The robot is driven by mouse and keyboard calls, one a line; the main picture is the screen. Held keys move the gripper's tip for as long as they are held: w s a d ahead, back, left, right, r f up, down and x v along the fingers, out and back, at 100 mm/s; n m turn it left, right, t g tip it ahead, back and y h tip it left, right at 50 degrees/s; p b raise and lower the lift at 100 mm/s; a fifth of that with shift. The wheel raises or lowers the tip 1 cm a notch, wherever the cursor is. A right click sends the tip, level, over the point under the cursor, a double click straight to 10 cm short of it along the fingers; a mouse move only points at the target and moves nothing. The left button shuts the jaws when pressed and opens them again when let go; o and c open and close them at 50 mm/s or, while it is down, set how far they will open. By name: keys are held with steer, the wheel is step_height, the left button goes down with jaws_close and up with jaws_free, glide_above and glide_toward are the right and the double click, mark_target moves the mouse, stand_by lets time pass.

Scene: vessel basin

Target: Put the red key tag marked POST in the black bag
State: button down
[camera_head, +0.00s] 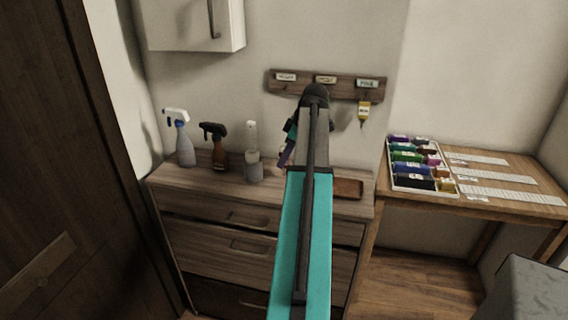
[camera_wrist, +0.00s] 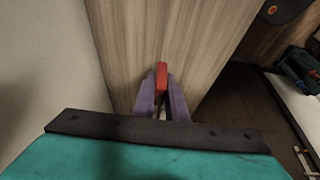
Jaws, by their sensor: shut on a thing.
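My gripper (camera_wrist: 161,92) has purple fingers and is shut on a red key tag (camera_wrist: 161,76) in the wrist view. The tag sticks out beyond the fingertips, edge-on, and no marking on it can be read. In the head view my gripper (camera_head: 286,153) is over the wooden dresser top, partly behind my arm, and the tag cannot be made out there. I cannot identify the black bag in either view. A dark thing with an orange mark (camera_wrist: 286,9) is cut off at the wrist view's top right; I cannot tell what it is.
The dresser (camera_head: 215,200) holds a white-topped spray bottle (camera_head: 184,145), a brown one (camera_head: 217,150), a grey-white bottle (camera_head: 253,160) and a brown tray (camera_head: 348,189). A desk (camera_head: 480,207) with a filled tray (camera_head: 392,174) stands right.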

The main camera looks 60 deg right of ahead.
steer(key=shift+r, duration=0.95)
steer(key=s+a+r+b, duration=0.1)
steer(key=s+a+b, duration=0.2)
steer(key=s+a, duration=0.6)
steer(key=s, duration=0.4)
steer(key=shift+a+r, duration=0.25)
steer(key=shift+r, duration=0.1)
steer(key=shift+w, duration=0.15)
steer(key=w+a+f+m, duration=0.1)
steer(key=w+a+f, duration=0.1)
steer(key=w+a, duration=0.55)
steer(key=w+a+f, duration=0.1)
steer(key=w+a, duration=0.3)
steer(key=w, duration=0.6)
steer(key=w+a+f+m, duration=0.1)
steer(key=w+a+f, duration=0.1)
steer(key=w+a, duration=0.5)
steer(key=w+a+f, duration=0.1)
steer(key=w+a, duration=0.4)
steer(key=a, duration=0.5)
steer(key=w+a+m+h, duration=0.1)
steer(key=w+a, duration=0.5)
steer(key=a, duration=0.4)
steer(key=w+a+f, duration=0.1)
steer(key=w+a, duration=0.5)
steer(key=a, duration=0.4)
steer(key=shift+a+f+m, duration=0.3)
steer(key=shift+a+f, duration=0.05)
steer(key=shift+a, duration=0.05)
